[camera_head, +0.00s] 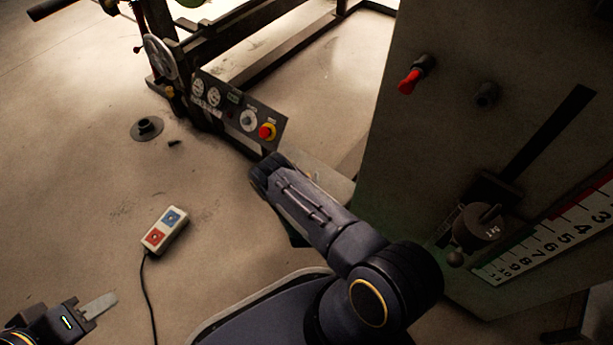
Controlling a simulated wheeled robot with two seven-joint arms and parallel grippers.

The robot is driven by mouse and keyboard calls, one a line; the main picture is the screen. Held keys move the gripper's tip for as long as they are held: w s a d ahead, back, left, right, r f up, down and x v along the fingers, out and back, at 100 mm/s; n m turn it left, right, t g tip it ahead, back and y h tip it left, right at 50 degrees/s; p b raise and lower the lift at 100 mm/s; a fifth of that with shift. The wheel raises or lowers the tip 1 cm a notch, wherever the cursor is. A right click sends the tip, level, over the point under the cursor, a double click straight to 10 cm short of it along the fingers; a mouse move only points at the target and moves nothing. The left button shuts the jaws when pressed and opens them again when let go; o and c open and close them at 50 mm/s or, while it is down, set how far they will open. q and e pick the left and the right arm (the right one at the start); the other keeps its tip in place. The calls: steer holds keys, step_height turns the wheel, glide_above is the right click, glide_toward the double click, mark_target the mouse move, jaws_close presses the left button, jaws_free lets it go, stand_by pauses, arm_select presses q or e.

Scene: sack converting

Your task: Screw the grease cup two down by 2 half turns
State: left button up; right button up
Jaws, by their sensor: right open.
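I cannot make out with certainty which part is grease cup two. A small brass-coloured knob (170,92) shows on the dark machine frame below the handwheel, too small to identify. My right gripper (263,172) is at the end of the arm in the middle, in front of the control panel; its fingers are mostly hidden by my own arm and nothing shows held in it. My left gripper (100,305) is low at the left edge, over the floor. One pale flat finger shows, and its gap cannot be seen.
A control panel (238,107) with dials and a red button lies just beyond my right arm. A grey cabinet (480,60) with a red knob (410,81), scale and lever stands at right. A corded two-button pendant (165,231) and a dark round part (147,128) lie on open floor.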

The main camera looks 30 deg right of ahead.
steer(key=shift+x, duration=1.05)
steer(key=shift+c, duration=0.4)
steer(key=c, duration=0.9)
steer(key=shift+m+h, duration=0.3)
steer(key=shift+h, duration=0.1)
steer(key=m+g+h, duration=0.4)
steer(key=g, duration=0.1)
steer(key=shift+s+d+h, duration=0.15)
steer(key=shift+s+h, duration=0.15)
steer(key=shift+s+d+f+m+g+h, duration=0.15)
steer(key=shift+m+g+h, duration=0.45)
steer(key=shift+m+g, duration=0.75)
steer(key=shift+s+a+r+m+g+h, duration=0.15)
steer(key=shift+m+g+h, duration=0.6)
steer(key=shift+g, duration=1)
steer(key=shift+d+f+m+g, duration=0.1)
steer(key=shift+m+g, duration=0.2)
